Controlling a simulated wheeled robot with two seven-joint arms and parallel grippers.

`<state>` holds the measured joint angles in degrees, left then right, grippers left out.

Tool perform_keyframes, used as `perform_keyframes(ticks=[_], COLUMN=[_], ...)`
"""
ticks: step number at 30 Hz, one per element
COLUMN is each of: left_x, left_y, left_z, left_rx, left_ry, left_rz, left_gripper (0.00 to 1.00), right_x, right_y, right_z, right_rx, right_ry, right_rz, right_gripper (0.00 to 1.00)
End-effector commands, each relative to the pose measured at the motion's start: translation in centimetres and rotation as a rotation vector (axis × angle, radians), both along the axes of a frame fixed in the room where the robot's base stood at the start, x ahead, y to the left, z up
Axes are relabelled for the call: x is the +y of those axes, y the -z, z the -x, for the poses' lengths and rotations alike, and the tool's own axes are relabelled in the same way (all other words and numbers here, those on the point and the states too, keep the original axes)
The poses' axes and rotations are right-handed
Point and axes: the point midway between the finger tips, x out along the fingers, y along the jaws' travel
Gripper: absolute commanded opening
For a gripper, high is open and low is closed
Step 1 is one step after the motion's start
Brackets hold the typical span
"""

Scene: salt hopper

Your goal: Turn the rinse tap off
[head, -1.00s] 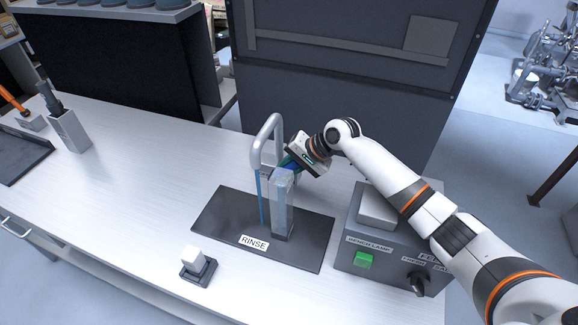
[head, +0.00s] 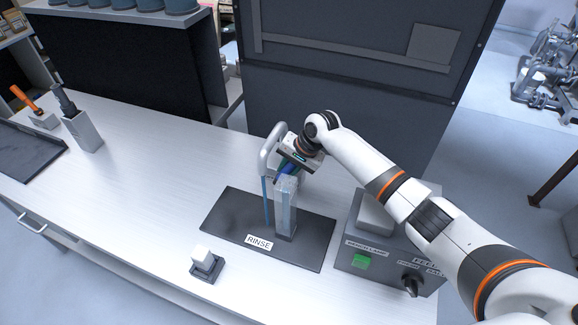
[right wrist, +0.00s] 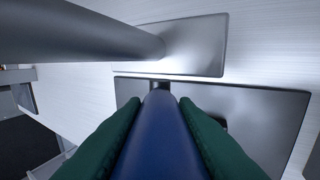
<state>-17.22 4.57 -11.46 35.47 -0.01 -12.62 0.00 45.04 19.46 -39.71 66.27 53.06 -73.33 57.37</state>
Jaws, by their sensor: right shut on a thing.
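The grey rinse tap (head: 270,148) arches over a dark mat labelled RINSE (head: 225,215). A thin blue stream of water (head: 266,205) runs down from its spout. My right gripper (head: 285,166) is at the tap, behind the vessel's top. In the right wrist view its green fingers are shut on a blue bar (right wrist: 158,135), which looks like the tap's lever; the grey tap pipe (right wrist: 80,35) crosses the upper left. My left gripper is out of view.
A grey control box (head: 375,245) with a green button and a black knob stands right of the mat. A small white switch (head: 204,258) sits in front. A grey holder (head: 85,132) and dark tray (head: 30,155) are at left. The bench's left middle is clear.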

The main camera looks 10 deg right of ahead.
Motion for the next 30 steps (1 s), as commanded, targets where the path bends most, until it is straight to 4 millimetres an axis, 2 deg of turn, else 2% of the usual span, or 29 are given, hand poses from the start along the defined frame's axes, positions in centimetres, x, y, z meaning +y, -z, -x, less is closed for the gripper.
perform_keyframes(ticks=[1, 5, 13, 17, 20, 30], left_x=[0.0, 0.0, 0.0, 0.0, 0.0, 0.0], left_y=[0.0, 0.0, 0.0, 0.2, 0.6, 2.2], left_z=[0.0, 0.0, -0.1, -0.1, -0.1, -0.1], left_rx=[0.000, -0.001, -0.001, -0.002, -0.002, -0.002], left_ry=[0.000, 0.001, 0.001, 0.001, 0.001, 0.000], left_rz=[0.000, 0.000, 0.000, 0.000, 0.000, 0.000], left_gripper=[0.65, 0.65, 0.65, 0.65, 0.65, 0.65], right_x=[0.0, 0.0, 0.0, -0.3, -1.0, -3.4], right_y=[0.1, 0.1, 0.0, -0.7, -2.1, -8.3], right_z=[0.1, 0.1, 0.0, 0.2, 0.5, 2.3], right_rx=[0.004, 0.003, 0.001, 0.000, -0.003, -0.003], right_ry=[-0.002, -0.001, -0.001, 0.000, -0.001, -0.001], right_rz=[-0.001, -0.001, -0.001, -0.002, -0.001, -0.001], right_gripper=[0.28, 0.48, 0.48, 0.48, 0.48, 0.48])
